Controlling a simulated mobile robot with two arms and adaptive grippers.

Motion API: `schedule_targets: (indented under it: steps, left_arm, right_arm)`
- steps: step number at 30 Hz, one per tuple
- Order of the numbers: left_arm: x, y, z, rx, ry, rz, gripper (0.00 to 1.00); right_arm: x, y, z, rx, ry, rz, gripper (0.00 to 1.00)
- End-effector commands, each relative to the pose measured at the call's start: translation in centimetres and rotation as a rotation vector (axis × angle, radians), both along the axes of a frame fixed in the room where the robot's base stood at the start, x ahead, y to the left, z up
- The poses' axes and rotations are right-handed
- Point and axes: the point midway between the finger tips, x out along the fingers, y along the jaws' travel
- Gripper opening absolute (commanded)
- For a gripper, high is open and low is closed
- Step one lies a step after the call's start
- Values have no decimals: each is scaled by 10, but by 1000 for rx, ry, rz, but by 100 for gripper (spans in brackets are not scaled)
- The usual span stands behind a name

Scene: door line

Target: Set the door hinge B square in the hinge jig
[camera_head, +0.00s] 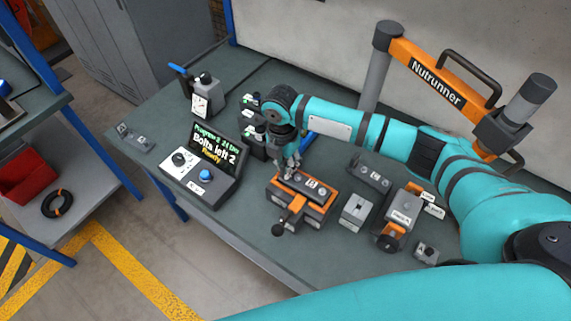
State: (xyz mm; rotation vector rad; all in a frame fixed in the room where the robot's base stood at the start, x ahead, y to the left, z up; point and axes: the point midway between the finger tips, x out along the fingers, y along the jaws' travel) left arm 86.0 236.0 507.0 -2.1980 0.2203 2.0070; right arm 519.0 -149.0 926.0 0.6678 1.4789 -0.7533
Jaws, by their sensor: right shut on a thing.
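The hinge jig (318,214) is an orange and grey block with a black-knobbed lever at its front left, standing mid-table. A dark grey hinge with a small white label, which I take as door hinge B (312,185), lies along the top of the jig. Its label is too small to read surely. My right gripper (288,174) points down at the hinge's left end and is shut on it. The fingers partly cover that end. Whether the hinge sits flat and square in the jig is too small to tell. My left gripper is out of view.
A control box (198,180) reads "Bolts left 2, Ready". Right of the jig stand a grey block (356,211), a dark labelled part (370,175) and an orange-grey clamp device (401,216). A Nutrunner (437,72) arm stands behind. Small parts lie at the left corner.

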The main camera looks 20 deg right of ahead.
Motion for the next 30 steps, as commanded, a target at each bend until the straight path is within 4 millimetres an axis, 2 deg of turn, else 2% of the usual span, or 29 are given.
schedule_targets:
  steps: [30]
  left_arm:
    - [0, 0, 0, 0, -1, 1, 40]
  right_arm:
    - [1, 0, -8, 0, -2, 0, 0]
